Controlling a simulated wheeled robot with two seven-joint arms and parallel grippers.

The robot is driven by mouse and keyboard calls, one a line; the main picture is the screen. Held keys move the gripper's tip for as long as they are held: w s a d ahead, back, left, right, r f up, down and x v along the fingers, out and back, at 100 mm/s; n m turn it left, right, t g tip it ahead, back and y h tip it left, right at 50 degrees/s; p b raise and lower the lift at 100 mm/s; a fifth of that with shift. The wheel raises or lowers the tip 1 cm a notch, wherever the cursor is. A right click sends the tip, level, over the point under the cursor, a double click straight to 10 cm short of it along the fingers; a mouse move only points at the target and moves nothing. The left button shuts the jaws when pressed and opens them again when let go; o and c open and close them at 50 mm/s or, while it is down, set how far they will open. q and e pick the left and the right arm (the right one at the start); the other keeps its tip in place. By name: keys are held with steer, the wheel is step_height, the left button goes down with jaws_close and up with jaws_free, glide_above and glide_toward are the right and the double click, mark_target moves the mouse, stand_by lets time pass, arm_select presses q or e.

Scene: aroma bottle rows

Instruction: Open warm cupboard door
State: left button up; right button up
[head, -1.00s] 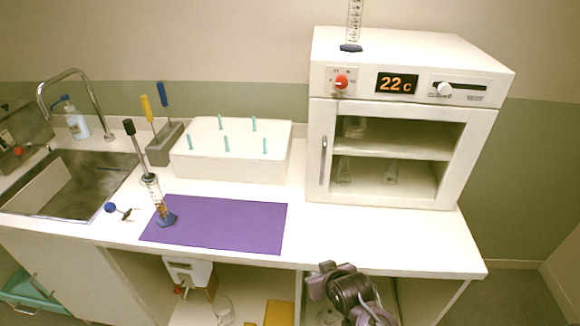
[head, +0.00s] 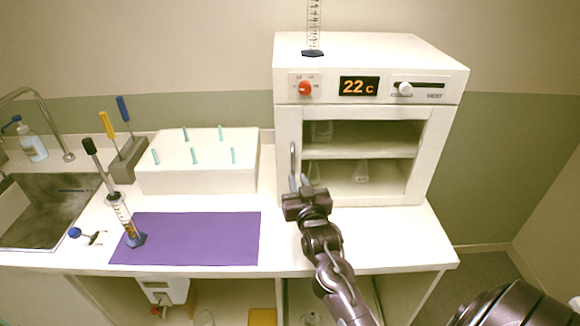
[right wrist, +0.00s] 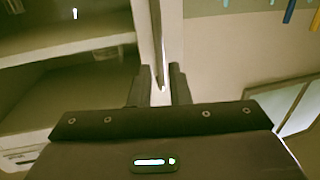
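The warm cupboard (head: 440,140) is a white box on the counter with a display reading 22 C. Its framed, see-through door (head: 420,165) is shut. A silver vertical handle (head: 293,158) is on the door's left side. My right gripper (head: 298,183) is open at the handle's lower end. In the right wrist view, the fingers (right wrist: 158,88) are apart and the handle (right wrist: 160,50) runs down toward the gap between them. I cannot tell whether they touch it. My left gripper is not in view.
A measuring cylinder (head: 314,28) stands on top of the cupboard. To the left are a white block with teal pegs (head: 205,175), a purple mat (head: 185,240) and another cylinder (head: 122,215). The counter front has some free room.

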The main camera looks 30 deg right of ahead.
mark_target(293, 169)
steer(key=p+x, duration=0.1)
steer(key=x, duration=0.5)
steer(key=shift+w+d+p, duration=0.1)
steer(key=shift+w+p, duration=0.15)
steer(key=shift+p, duration=0.1)
jaws_close()
